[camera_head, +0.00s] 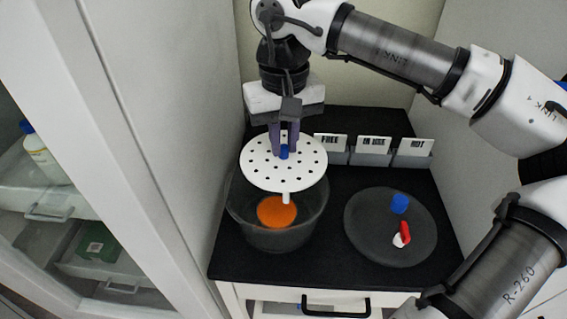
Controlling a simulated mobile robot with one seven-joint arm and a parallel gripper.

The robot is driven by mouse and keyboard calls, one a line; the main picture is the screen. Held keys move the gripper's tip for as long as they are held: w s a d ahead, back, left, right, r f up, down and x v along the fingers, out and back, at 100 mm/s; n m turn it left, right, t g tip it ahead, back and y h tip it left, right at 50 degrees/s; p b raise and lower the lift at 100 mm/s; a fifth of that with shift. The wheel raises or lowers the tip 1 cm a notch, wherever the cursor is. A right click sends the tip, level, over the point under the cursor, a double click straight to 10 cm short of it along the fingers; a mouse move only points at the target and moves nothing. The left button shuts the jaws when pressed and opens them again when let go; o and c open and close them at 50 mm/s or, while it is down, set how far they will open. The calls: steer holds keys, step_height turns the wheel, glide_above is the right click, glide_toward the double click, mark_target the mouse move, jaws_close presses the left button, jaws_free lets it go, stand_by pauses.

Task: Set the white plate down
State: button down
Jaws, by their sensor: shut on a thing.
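The white plate (258,163) is a round disc with many small holes and a blue knob (284,152) at its middle. My gripper (284,149) points down and is shut on the blue knob. The plate hangs roughly level above a dark, see-through round vessel (318,217). A short white stub (286,197) shows below the plate's front edge. An orange disc (277,211) lies inside the vessel. The plate hides the vessel's back part, and I cannot tell how high the plate is above the rim.
A dark round lid (372,240) with a blue knob (399,203) and a red-and-white valve (403,234) lies right of the vessel on the black counter (335,276). A cabinet (120,120) is at left.

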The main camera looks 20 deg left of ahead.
mark_target(284, 157)
step_height(284, 157, down, 6)
steer(key=shift+f, duration=0.1)
stand_by(0.4)
steer(key=shift+f+b, duration=0.45)
steer(key=shift+f, duration=0.15)
steer(key=c, duration=1.4)
jaws_free()
steer(key=shift+r, duration=0.1)
steer(key=shift+r+p, duration=0.6)
steer(key=shift+p, duration=0.1)
step_height(284, 157, up, 12)
steer(key=shift+f+b, duration=0.1)
steer(key=shift+b, duration=0.55)
